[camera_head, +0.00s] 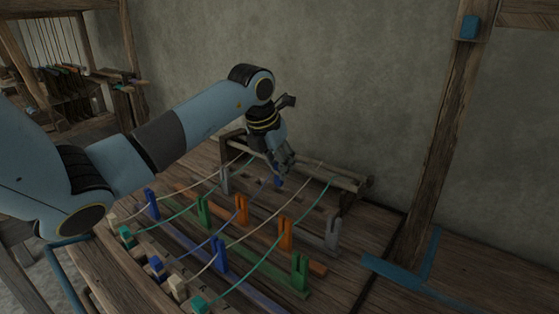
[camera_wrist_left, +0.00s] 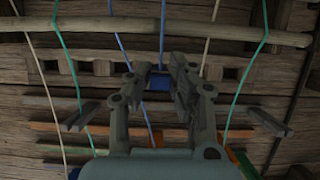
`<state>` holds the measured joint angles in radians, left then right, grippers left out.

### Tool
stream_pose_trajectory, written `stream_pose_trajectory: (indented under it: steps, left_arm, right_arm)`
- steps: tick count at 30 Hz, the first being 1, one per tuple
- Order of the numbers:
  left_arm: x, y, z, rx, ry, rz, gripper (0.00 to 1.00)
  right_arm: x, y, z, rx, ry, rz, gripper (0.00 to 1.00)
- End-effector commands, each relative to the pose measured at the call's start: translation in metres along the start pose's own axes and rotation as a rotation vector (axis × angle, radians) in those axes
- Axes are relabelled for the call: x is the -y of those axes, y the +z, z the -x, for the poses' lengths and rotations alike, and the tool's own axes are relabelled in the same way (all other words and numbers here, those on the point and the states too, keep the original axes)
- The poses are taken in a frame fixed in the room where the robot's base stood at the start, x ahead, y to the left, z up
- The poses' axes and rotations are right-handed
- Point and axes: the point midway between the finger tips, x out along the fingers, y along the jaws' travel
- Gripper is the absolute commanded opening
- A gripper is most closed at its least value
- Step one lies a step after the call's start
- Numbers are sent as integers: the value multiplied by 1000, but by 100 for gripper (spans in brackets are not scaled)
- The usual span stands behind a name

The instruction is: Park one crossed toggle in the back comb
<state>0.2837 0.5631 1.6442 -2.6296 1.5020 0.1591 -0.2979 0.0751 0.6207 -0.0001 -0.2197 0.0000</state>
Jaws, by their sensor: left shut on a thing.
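My left gripper (camera_head: 284,166) reaches over the back of the loom from the left. In the left wrist view its fingers (camera_wrist_left: 160,75) are shut on a small blue toggle (camera_wrist_left: 160,83), in line with a blue thread (camera_wrist_left: 163,32). In the head view this blue toggle (camera_head: 278,182) shows just below the fingertips, partly hidden by them. A slotted wooden plank, apparently the back comb (camera_wrist_left: 82,55), lies behind the fingers with dark square gaps; whether the toggle touches it I cannot tell. The right gripper is not in view.
White and teal threads (camera_head: 262,262) run beside the blue one. Forked posts stand below: blue (camera_head: 220,254), green (camera_head: 300,272), orange (camera_head: 285,235) and grey (camera_head: 333,233). A round wooden bar (camera_wrist_left: 150,31) crosses at the back. Small blocks (camera_head: 177,288) line the front edge.

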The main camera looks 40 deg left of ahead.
Motion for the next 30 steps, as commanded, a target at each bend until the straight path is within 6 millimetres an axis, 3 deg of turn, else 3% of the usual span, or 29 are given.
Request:
stream_pose_trajectory:
  steps: [10,30]
  left_arm:
    - [0,0,-1,1,0,0,6]
    - [0,-14,-33,0,0,0,6]
  right_arm:
    - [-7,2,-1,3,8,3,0]
    - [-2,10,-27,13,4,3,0]
